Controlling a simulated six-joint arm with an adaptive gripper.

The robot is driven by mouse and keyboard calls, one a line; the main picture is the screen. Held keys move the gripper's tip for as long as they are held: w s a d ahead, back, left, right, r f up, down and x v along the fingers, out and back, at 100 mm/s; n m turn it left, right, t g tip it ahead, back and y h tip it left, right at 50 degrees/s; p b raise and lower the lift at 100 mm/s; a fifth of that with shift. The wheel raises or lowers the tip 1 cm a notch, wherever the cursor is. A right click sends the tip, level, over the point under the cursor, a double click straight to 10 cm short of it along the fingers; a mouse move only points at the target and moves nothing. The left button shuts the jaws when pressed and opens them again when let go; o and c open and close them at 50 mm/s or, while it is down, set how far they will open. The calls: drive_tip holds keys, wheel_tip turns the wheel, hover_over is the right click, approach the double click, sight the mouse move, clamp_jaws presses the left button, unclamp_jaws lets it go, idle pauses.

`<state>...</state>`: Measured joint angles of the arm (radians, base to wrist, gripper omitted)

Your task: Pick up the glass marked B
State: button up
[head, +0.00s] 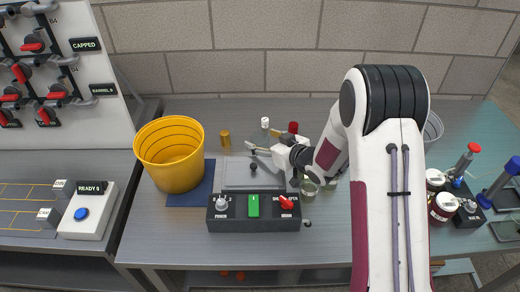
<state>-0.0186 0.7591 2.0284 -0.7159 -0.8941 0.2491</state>
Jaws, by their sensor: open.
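A small clear glass (309,188) stands on the grey table just below my gripper's wrist, partly hidden by it. A second clear glass (330,184) seems to stand close to its right, mostly behind my arm. I cannot read a letter on either, so I cannot tell which is B. My gripper (259,144) is open and points left, above the grey board, with its fingers up and left of the glasses. It appears to hold nothing.
A yellow bucket (170,155) stands at the left on a blue mat (190,193). A black control box (254,212) with a green switch sits in front. An amber cylinder (225,139), a white-capped item (265,123) and a dark red one (293,127) stand behind. White jars (443,206) crowd the right.

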drive_tip(key=shift+w+a+f, duration=0.1)
drive_tip(key=shift+w+a, duration=0.05)
drive_tip(key=shift+w, duration=0.1)
idle(0.3)
drive_tip(key=c, duration=1.6)
drive_tip(key=shift+o, duration=0.2)
wheel_tip(320, 180, up, 10)
